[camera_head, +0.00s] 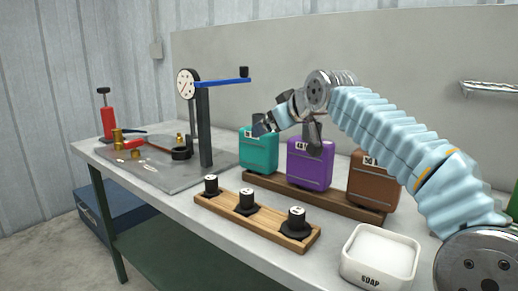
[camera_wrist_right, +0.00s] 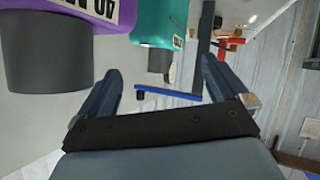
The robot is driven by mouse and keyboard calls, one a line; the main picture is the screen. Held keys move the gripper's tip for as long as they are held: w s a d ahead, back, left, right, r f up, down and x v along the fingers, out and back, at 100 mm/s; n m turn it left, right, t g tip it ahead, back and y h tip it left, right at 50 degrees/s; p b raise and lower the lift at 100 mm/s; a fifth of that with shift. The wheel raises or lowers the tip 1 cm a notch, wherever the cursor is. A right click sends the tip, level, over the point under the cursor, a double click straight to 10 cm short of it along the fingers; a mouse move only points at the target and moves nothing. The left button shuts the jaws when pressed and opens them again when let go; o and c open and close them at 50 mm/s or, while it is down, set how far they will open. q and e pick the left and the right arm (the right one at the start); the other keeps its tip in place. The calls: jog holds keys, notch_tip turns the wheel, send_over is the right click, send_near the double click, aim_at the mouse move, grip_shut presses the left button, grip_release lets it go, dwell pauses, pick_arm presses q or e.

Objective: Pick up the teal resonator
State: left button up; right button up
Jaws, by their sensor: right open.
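The teal resonator (camera_head: 260,153) stands upright at the left end of a dark wooden rack, left of the purple one. My right gripper (camera_head: 263,127) is by its top in the head view and hides part of that top. In the right wrist view the right gripper's fingers (camera_wrist_right: 161,65) are spread with nothing held between them. There the teal resonator (camera_wrist_right: 158,22) shows beyond the fingertips, with its dark pipe below it. I cannot tell whether a finger touches it. My left gripper is not in view.
The purple (camera_head: 309,168) and brown (camera_head: 372,187) resonators stand to the right on the rack (camera_head: 290,198). A wooden block with black pieces (camera_head: 246,212) lies in front. A dial stand with a blue arm (camera_head: 222,82) rises at left. A soap dish (camera_head: 380,256) sits front right.

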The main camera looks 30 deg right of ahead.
aim_at(259, 149)
jog(key=p+x, duration=0.1)
jog(key=x, duration=0.8)
jog(key=shift+w+f, duration=0.1)
jog(key=shift+w, duration=0.2)
jog(key=shift+a+f, duration=0.1)
jog(key=shift+f, duration=0.05)
grip_shut()
